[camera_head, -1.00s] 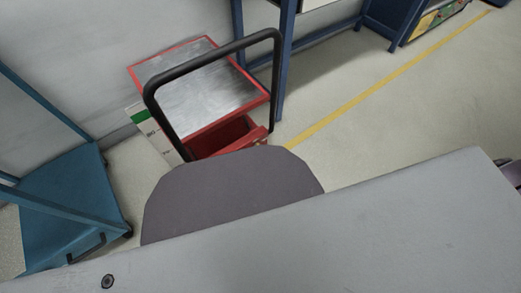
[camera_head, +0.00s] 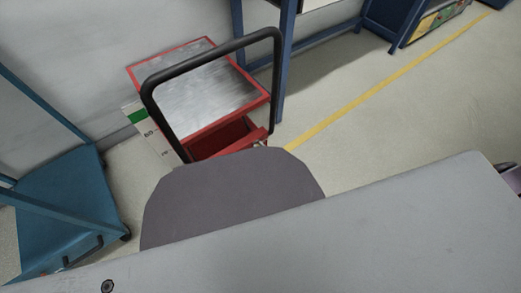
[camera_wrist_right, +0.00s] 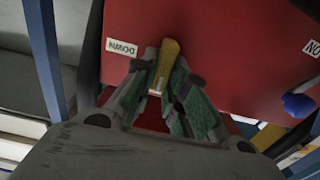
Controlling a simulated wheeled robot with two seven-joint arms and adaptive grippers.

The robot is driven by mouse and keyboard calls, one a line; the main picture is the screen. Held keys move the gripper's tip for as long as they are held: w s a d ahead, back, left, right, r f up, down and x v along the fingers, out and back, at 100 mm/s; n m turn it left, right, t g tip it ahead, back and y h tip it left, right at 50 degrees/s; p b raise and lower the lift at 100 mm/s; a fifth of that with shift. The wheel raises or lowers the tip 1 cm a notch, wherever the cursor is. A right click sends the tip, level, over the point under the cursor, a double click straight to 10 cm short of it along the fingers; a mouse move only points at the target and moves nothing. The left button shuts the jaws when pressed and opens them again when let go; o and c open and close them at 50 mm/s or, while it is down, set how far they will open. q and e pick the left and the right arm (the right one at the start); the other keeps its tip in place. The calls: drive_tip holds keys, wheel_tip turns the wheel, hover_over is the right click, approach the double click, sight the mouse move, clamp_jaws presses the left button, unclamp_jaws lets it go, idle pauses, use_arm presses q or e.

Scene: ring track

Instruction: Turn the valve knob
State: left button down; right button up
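In the right wrist view, a yellow handle (camera_wrist_right: 168,58) stands out in front of a red panel (camera_wrist_right: 225,45). It is tilted slightly in the picture, and I take it to be the valve knob. My right gripper (camera_wrist_right: 165,75) has its green-padded fingers on both sides of the handle. The fingers lean in close against it, and its upper end shows beyond the fingertips. The lower end is partly hidden between the fingers. The handle is not visible in the head view. My left gripper is in neither current view.
A blue knob (camera_wrist_right: 298,105) is at the right. In the head view, a red cart (camera_head: 198,90) with a metal top and a blue cart (camera_head: 65,205) stand by the wall. Floor right of the yellow line (camera_head: 375,90) is clear.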

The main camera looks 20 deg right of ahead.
clamp_jaws()
